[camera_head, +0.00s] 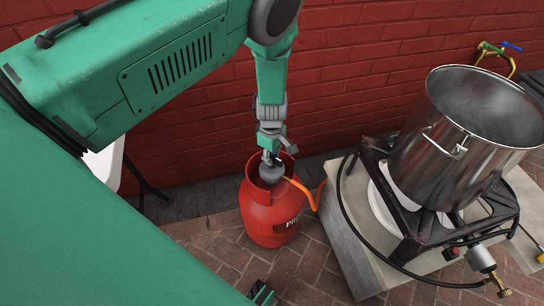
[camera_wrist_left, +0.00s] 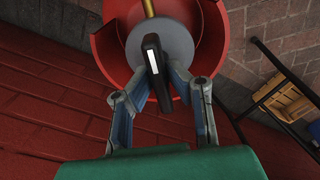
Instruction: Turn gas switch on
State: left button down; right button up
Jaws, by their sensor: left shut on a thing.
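The red gas bottle (camera_head: 268,222) stands on the brick floor by the wall. In the wrist view its red collar (camera_wrist_left: 106,42) curves around a grey round regulator (camera_wrist_left: 178,42). A black switch lever (camera_wrist_left: 155,66) with a white mark lies across the regulator. My left gripper (camera_head: 271,158) reaches down from above into the collar. In the wrist view my left gripper (camera_wrist_left: 160,84) has its fingers closed on both sides of the black switch. Part of the regulator is hidden behind the fingers. My right gripper is not clearly visible.
An orange hose (camera_head: 304,190) leaves the bottle towards a burner stand (camera_head: 415,238) with a large steel pot (camera_head: 425,150) on a concrete block (camera_head: 350,250). The red brick wall (camera_head: 350,50) is close behind. A brass tap (camera_head: 496,50) sits at the wall.

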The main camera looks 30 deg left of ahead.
aim_at(273, 156)
pick_arm(q)
jog(key=shift+d+n, duration=0.15)
jog(key=shift+n, duration=0.35)
jog(key=c, duration=1.6)
grip_release()
jog(key=shift+w, duration=0.1)
jog(key=shift+o, duration=0.2)
notch_tip(273, 156, up, 12)
jog(key=shift+f, duration=0.15)
